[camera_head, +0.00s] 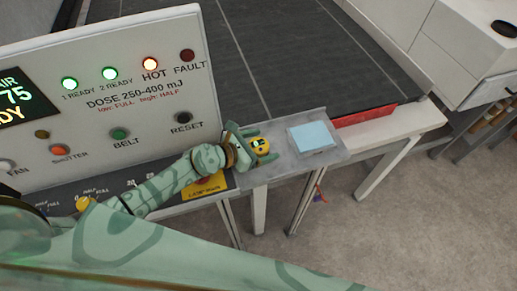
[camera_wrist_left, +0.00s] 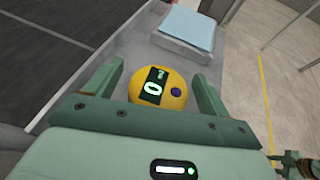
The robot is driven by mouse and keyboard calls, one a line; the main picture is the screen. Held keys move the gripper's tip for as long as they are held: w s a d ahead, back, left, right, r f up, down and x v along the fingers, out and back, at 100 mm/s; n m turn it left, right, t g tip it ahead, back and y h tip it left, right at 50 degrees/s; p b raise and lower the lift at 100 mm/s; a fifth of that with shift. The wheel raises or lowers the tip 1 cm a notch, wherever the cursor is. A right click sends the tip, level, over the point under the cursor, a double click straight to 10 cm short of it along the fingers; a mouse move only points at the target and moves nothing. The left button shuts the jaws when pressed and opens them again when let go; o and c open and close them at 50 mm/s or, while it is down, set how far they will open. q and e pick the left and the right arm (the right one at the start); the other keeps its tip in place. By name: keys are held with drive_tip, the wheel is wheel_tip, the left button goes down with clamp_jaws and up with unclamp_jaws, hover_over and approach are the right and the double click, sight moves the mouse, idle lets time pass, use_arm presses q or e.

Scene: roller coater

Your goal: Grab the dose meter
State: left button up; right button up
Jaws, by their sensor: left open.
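The dose meter (camera_head: 261,147) is a small round yellow puck with a dark display, lying on a grey metal shelf (camera_head: 283,166) at the end of the conveyor. In the left wrist view the dose meter (camera_wrist_left: 173,92) shows green digits and a dark button. My left gripper (camera_head: 262,142) is open, with one finger on each side of the dose meter. In the left wrist view its fingertips (camera_wrist_left: 158,78) flank the meter, with a gap visible on the right side; contact on the left is unclear.
A pad with a light blue top (camera_head: 311,136) lies on the shelf beyond the meter. A control panel (camera_head: 110,95) with lamps and buttons stands at the left. The dark conveyor belt (camera_head: 300,60) and a red strip (camera_head: 365,116) lie behind. Open floor is at the right.

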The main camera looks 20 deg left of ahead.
use_arm(q)
drive_tip(key=shift+w+d+f, duration=0.25)
drive_tip(key=shift+w+d, duration=0.15)
drive_tip(key=shift+w, duration=0.05)
drive_tip(key=shift+s+a, duration=0.1)
drive_tip(key=shift+c, duration=0.7)
drive_tip(key=shift+r, duration=0.1)
drive_tip(key=c, duration=1.1)
drive_tip(key=shift+o, duration=0.2)
drive_tip(key=shift+r, duration=0.1)
